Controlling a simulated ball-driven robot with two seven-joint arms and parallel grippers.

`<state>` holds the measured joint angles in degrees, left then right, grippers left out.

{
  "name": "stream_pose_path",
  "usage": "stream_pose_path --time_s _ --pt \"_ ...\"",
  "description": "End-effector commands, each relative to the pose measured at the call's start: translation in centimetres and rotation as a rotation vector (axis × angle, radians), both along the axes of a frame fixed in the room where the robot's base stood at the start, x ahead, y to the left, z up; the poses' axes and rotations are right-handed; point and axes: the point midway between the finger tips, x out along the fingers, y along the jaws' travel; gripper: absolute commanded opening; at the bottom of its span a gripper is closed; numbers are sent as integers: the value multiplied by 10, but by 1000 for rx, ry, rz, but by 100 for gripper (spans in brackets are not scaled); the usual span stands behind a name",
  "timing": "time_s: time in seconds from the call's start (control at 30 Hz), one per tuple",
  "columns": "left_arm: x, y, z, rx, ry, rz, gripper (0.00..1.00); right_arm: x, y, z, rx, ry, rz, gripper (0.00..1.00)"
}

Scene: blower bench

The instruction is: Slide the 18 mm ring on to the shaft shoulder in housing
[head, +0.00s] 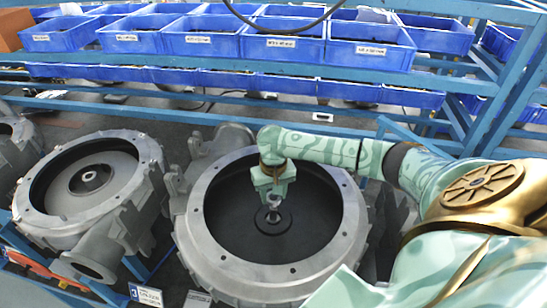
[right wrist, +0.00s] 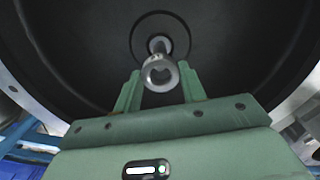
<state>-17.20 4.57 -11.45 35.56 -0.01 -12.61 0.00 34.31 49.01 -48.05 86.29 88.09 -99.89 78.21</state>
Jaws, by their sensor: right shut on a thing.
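The grey housing (head: 190,225) is a large round casting with a wide flange and a dark bowl inside. In its middle is a hub with a short metal shaft (right wrist: 157,44); the hub (head: 272,222) also shows in the head view. My right gripper (head: 273,194) reaches down into the bowl above the hub. In the right wrist view its two green fingers (right wrist: 160,80) are shut on a small shiny metal ring (right wrist: 160,66). The ring is roughly in line with the shaft; whether it touches or surrounds the shaft I cannot tell. My left gripper is not in view.
A second grey housing (head: 145,160) stands to the left, with part of another at the far left edge. Blue bins (head: 205,44) fill a blue rack along the back. A label card (head: 147,295) is at the front. The bowl wall surrounds my right gripper.

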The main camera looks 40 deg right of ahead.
Motion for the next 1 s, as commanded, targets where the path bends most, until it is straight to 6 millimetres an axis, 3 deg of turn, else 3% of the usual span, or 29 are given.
stream_pose_path --time_s 1.0 --pt "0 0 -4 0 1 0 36 0 0 -14 0 1 0 17"
